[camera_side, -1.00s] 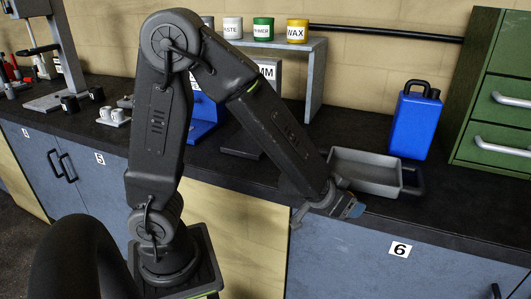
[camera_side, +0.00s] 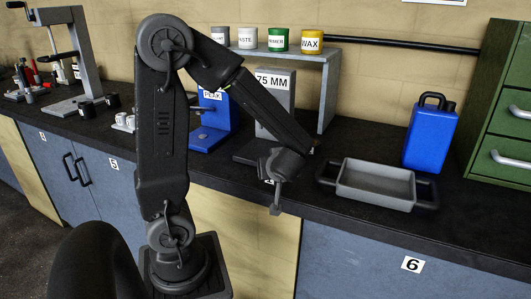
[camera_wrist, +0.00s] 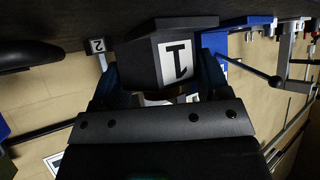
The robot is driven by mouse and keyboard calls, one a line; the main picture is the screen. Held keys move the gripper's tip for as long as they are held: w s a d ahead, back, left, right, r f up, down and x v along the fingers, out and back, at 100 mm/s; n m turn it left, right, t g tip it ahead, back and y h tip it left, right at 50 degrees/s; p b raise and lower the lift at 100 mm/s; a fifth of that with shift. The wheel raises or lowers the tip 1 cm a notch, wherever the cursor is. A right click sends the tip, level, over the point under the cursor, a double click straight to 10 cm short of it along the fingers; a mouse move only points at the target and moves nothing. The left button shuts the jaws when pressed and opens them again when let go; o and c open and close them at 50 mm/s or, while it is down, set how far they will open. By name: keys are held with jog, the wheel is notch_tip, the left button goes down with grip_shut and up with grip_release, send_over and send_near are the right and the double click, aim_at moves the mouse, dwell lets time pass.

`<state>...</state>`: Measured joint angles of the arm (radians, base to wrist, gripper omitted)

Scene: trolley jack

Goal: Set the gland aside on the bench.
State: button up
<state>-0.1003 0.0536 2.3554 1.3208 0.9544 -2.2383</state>
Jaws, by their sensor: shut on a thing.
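My gripper (camera_side: 267,168) is in front of the bench, left of the grey tray, turned mostly away from the side view. In the wrist view its two blue fingers (camera_wrist: 160,84) show on either side of a dark block marked 1 (camera_wrist: 177,62), which fills much of the space ahead. A small pale and brownish piece shows low between the fingers and seems to be the gland (camera_wrist: 158,101). Most of it is hidden, and the side view does not show it. I cannot tell whether the block touches the fingers.
The grey tray (camera_side: 372,199) stands on the bench (camera_side: 470,218) to the right, with a blue can (camera_side: 430,138) behind it. A blue press (camera_side: 212,132), a 75 MM stand (camera_side: 276,88) and a shelf (camera_side: 328,88) stand behind my arm. A 2 marker (camera_wrist: 97,45) shows left.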

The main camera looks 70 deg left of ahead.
send_over(266, 152)
jog(key=shift+s, duration=0.1)
jog(key=shift+a+f, duration=0.25)
jog(key=shift+f, duration=0.25)
dwell(0.3)
jog(key=shift+d+f, duration=0.1)
jog(key=shift+f, duration=0.05)
jog(key=o, duration=1.3)
jog(key=shift+f, duration=0.1)
